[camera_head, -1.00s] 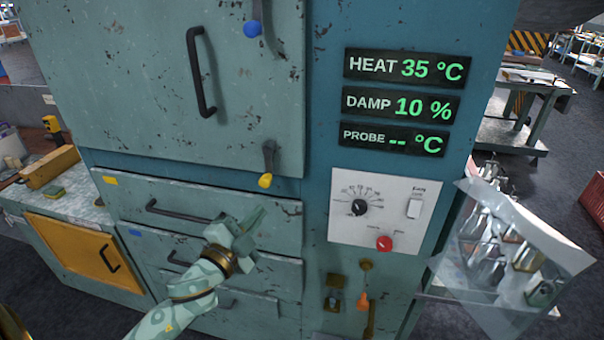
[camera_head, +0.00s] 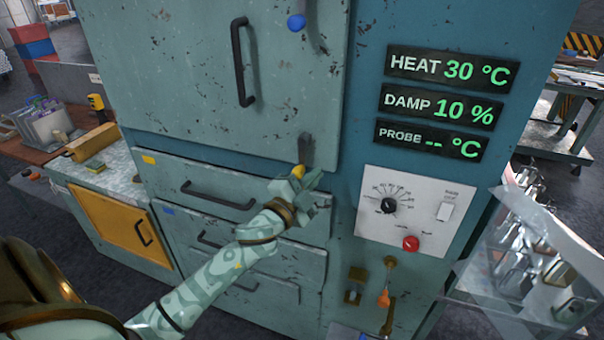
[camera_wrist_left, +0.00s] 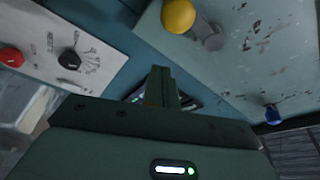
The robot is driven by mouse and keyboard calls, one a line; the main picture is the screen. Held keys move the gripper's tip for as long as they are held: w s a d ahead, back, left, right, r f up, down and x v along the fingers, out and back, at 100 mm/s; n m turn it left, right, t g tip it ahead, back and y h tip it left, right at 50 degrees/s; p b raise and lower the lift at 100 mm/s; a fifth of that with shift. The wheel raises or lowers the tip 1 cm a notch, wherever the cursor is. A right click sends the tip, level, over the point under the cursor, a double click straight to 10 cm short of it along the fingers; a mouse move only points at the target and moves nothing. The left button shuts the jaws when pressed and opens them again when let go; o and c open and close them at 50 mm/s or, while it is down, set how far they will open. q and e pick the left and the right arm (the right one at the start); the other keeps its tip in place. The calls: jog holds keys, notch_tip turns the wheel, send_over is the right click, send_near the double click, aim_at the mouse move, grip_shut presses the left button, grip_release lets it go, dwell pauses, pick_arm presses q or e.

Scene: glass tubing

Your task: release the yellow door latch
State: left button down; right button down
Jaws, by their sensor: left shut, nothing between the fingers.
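The yellow door latch (camera_head: 299,172) hangs from a dark mount at the lower right corner of the big oven door (camera_head: 180,80). Its lever points down, and the round yellow end shows just above my left gripper (camera_head: 314,186). In the left wrist view the yellow end (camera_wrist_left: 178,15) is at the top, ahead of and apart from the fingers (camera_wrist_left: 161,88). My left gripper is shut with nothing in it, close beside the latch in the head view; I cannot tell there if they touch. My right gripper is out of view.
A blue latch (camera_head: 296,21) sits higher on the same door, near a black handle (camera_head: 243,62). Drawers (camera_head: 200,185) lie below. A white control panel (camera_head: 415,212) with a black dial and red button is at the right. Clear glassware (camera_head: 540,255) stands far right.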

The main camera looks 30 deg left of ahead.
pick_arm(q)
jog(key=a, duration=0.1)
jog(key=a+f, duration=0.1)
jog(key=a, duration=0.1)
jog(key=shift+w+a+f, duration=0.2)
jog(key=shift+w+f, duration=0.1)
jog(key=shift+f, duration=0.05)
